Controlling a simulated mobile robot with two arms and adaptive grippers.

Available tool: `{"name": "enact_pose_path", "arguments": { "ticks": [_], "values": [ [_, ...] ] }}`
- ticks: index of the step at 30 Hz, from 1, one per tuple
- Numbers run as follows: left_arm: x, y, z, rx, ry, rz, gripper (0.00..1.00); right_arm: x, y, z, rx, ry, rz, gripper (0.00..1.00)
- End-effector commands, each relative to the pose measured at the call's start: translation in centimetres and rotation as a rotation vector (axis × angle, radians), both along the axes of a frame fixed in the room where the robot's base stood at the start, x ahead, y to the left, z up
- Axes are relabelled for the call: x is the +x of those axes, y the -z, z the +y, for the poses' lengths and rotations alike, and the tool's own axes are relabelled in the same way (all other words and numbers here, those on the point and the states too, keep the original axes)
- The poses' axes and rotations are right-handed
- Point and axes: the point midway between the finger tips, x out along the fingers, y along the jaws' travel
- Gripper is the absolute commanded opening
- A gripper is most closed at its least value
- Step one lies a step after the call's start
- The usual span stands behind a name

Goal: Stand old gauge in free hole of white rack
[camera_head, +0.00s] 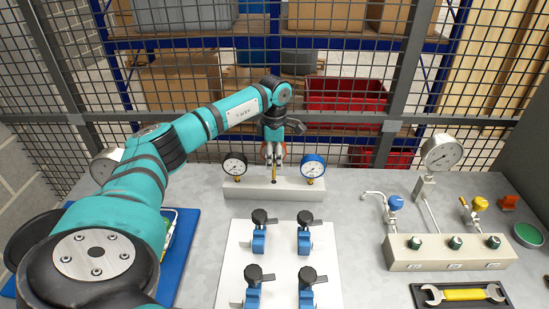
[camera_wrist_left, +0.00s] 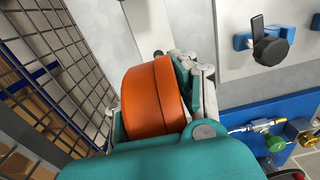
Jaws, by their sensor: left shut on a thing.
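My left gripper (camera_head: 273,153) is shut on an orange round gauge, the old gauge (camera_wrist_left: 153,97), whose casing fills the middle of the left wrist view. In the head view the gripper hides most of it; a thin brass stem (camera_head: 274,174) points down below the fingers. The gripper is over the middle of the white rack (camera_head: 258,190). A black-rimmed gauge (camera_head: 235,165) stands in the rack on the left and a blue gauge (camera_head: 313,166) on the right. I cannot tell whether the stem is inside the middle hole. My right gripper is not in view.
A white plate with several blue valves with black handles (camera_head: 304,240) lies in front of the rack. A metal manifold (camera_head: 448,252) with a large gauge (camera_head: 441,152) is on the right, near a wrench (camera_head: 463,294). A mesh fence (camera_head: 180,85) stands behind the bench.

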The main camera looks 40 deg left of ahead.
Motion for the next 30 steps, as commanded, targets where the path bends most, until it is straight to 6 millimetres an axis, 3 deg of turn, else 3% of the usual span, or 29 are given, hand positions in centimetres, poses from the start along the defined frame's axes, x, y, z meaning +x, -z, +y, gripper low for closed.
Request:
{"name": "enact_pose_path", "arguments": {
  "ticks": [30],
  "values": [
    [0.0, 1.7, 0.0, 0.000, 0.000, -0.001, 0.00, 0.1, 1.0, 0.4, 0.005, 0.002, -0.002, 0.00]
  ]
}}
